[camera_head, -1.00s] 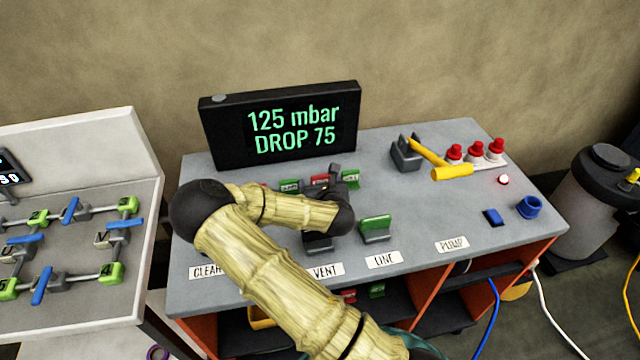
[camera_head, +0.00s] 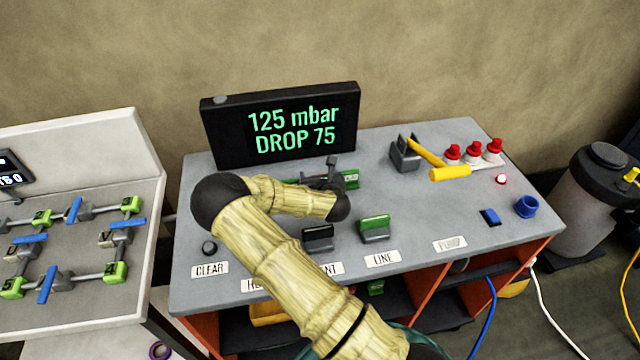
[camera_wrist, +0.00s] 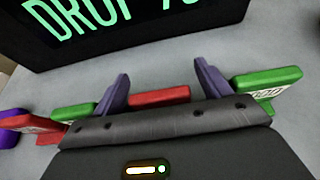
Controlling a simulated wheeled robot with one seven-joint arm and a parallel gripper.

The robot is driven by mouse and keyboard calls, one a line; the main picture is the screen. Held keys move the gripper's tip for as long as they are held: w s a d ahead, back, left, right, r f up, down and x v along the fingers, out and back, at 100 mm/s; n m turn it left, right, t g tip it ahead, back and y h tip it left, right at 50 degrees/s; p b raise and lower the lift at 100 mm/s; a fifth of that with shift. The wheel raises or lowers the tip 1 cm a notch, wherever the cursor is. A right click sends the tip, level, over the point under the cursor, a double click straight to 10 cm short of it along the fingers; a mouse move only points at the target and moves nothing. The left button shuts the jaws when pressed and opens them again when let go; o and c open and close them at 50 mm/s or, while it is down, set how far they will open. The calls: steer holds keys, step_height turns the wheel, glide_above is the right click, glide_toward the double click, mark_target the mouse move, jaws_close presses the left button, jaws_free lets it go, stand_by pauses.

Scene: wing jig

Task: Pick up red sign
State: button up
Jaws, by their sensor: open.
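A red sign (camera_wrist: 160,96) shows as a narrow strip in the wrist view, between the two fingers of my gripper (camera_wrist: 160,72). My gripper is open, with one dark purple finger on each side of the sign. I cannot tell whether either finger touches it. The sign's lower part is hidden behind the gripper body. In the head view, my gripper (camera_head: 328,172) is over the back of the bench in front of the display. The arm and gripper hide the red sign there.
Green signs stand left (camera_wrist: 72,112) and right (camera_wrist: 268,80) of the fingers, with another red sign (camera_wrist: 35,126) at far left. The black display (camera_head: 280,125) stands close behind. A yellow hammer (camera_head: 450,173) and red buttons (camera_head: 473,151) are to the right. The bench's front right (camera_head: 440,215) has free room.

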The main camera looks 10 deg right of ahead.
steer(key=c, duration=1.1)
steer(key=shift+o, duration=0.2)
step_height(320, 180, up, 10)
steer(key=b, duration=0.1)
